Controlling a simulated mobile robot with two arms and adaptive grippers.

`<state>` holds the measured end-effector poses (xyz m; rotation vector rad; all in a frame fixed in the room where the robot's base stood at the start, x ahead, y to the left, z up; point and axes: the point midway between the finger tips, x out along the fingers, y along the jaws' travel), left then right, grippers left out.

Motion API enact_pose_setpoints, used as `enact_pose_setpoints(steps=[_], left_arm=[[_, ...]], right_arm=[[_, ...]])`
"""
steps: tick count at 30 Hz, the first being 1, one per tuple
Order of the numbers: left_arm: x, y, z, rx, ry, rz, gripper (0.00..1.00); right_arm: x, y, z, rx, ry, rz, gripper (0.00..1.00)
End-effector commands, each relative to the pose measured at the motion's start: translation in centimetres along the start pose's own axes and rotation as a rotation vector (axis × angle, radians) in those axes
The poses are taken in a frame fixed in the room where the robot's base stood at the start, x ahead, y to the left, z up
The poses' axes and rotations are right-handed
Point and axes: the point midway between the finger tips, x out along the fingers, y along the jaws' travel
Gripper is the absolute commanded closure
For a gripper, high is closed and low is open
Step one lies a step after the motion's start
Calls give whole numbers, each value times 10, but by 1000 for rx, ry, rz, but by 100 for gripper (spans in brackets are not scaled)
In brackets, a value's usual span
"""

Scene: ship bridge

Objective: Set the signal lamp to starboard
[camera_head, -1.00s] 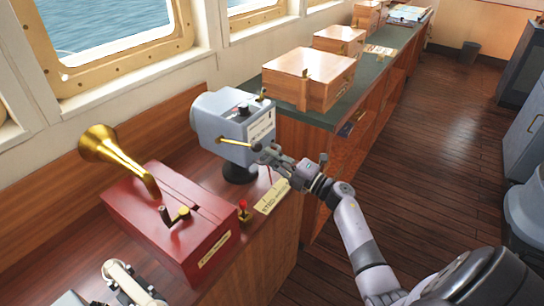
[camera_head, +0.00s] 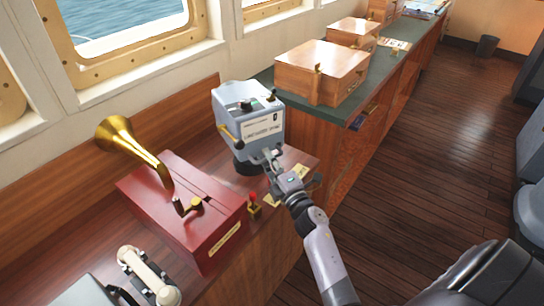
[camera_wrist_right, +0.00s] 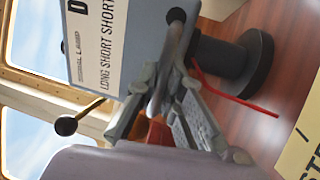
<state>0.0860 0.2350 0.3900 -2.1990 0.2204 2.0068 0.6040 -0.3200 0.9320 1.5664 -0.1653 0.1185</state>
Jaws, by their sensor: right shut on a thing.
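The signal lamp (camera_head: 248,112) is a grey-blue box on a dark round pedestal (camera_wrist_right: 240,62). Its labelled face points toward me in the head view. A brass lever with a dark ball (camera_wrist_right: 65,126) sticks out of its side. My right gripper (camera_head: 271,160) is at the lamp's lower front edge. In the wrist view, the gripper (camera_wrist_right: 163,80) is shut on a dark handle with a black knob (camera_wrist_right: 178,17). A thin red pointer (camera_wrist_right: 235,92) runs from the pedestal toward a yellow card (camera_wrist_right: 305,145), which shows the letters "ST". My left gripper is out of view.
A red box with a brass horn (camera_head: 190,205) stands left of the lamp. A small red-topped switch (camera_head: 254,206) is close to my right gripper. A cream handset (camera_head: 150,275) lies at the lower left. Wooden boxes (camera_head: 320,75) stand on the counter behind.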

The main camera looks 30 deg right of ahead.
Motion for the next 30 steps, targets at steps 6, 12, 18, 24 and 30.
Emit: enact_pose_setpoints(steps=[6,12,18,24,30], left_arm=[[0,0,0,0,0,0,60],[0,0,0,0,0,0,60],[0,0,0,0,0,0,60],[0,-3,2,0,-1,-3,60],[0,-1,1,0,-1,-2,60]], right_arm=[[0,-1,-1,0,5,-2,90],[0,-1,-1,0,4,-2,77],[0,-1,0,0,4,-1,70],[-1,0,0,1,3,-1,70],[-24,-2,0,1,3,-4,70]])
